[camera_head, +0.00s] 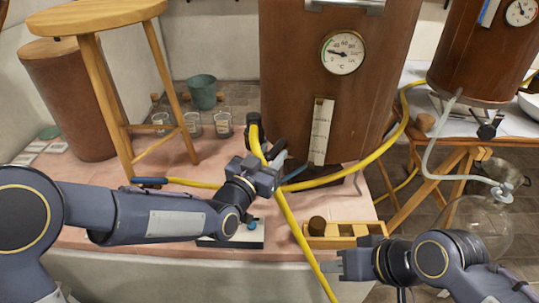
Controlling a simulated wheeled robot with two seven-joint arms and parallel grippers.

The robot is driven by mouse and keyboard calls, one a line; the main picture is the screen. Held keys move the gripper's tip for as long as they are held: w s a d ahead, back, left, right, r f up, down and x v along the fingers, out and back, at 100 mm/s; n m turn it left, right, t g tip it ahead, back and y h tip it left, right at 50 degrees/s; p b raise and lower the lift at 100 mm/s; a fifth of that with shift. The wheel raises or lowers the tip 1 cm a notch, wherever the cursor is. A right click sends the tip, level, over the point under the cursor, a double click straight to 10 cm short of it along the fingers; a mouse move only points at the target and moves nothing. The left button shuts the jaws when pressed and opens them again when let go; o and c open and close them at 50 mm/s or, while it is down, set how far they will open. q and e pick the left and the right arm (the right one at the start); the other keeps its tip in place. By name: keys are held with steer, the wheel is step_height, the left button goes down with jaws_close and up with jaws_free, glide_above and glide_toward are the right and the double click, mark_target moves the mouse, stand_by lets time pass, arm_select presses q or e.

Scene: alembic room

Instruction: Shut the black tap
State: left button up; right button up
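A black tap (253,120) sits low at the left side of the front brown vessel (288,60), with the yellow hose (256,143) running down from it. My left gripper (274,170) is just below the tap, in front of the vessel and beside the hose. Its fingers are partly hidden, so I cannot tell whether they touch anything. A second black tap (489,130) is under the right vessel. My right gripper (328,263) is low in front, pointing left, apart from both taps; its finger gap is unclear.
A wooden stool (93,18) stands at the left, with glass beakers (193,124) behind it. A wooden rack (345,236) with a dark round piece (317,226) is near the pink ledge's front edge. A glass flask (478,228) stands at the right. Yellow hose crosses the middle.

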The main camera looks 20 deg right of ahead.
arm_select(q)
steer(key=shift+c, duration=0.4)
jaws_close()
